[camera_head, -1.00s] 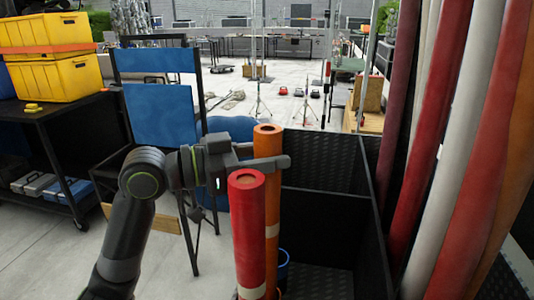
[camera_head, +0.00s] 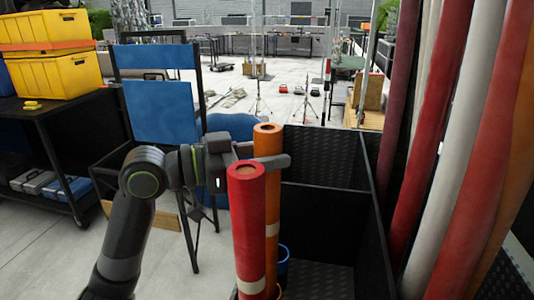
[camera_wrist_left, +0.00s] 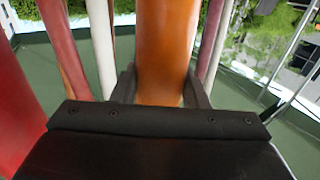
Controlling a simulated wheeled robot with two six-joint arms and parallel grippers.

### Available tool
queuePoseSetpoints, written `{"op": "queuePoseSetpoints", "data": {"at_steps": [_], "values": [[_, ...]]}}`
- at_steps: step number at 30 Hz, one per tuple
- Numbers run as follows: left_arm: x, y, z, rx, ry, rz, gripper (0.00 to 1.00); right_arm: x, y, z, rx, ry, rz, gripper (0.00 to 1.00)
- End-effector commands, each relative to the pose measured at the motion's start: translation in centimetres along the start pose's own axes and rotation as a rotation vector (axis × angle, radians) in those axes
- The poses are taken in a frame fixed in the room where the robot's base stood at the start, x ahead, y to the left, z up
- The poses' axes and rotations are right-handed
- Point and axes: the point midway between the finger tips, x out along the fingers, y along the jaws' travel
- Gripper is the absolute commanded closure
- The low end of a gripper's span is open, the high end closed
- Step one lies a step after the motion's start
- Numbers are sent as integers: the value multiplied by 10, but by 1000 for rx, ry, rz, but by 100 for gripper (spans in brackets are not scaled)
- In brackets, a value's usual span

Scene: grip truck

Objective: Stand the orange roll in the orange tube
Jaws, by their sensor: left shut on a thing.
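The orange roll (camera_head: 267,138) stands upright behind the red roll (camera_head: 248,215), with a pale band low on its side. My left gripper (camera_head: 262,163) is shut on its upper part; the wrist view shows the orange roll (camera_wrist_left: 164,50) between the two fingers. The red roll hides much of the orange roll's lower length. A small orange rim (camera_head: 279,292) shows at the bottom edge, probably the orange tube. The red roll hides most of it, so I cannot tell whether the roll's lower end is inside. My right gripper is not in view.
A blue tube (camera_head: 283,265) stands just behind the orange rim. A black bin with dividers (camera_head: 318,212) lies to the right. Tall red, white and orange rolls (camera_head: 440,150) lean at the far right. A blue chair (camera_head: 160,110) stands behind my left arm.

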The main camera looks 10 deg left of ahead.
Motion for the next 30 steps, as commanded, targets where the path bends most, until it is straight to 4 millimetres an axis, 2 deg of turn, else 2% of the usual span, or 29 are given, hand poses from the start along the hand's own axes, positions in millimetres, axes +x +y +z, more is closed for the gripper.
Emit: {"op": "queuePoseSetpoints", "data": {"at_steps": [10, 11, 16, 30], "values": [[0, 0, 2, 1, 2, 0, 100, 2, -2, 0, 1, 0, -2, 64], [0, 0, 2, 1, 2, 0, 59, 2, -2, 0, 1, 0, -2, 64], [0, 0, 2, 1, 1, 0, 36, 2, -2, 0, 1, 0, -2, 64], [0, -2, 3, 0, -1, -2, 34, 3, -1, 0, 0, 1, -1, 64]]}}
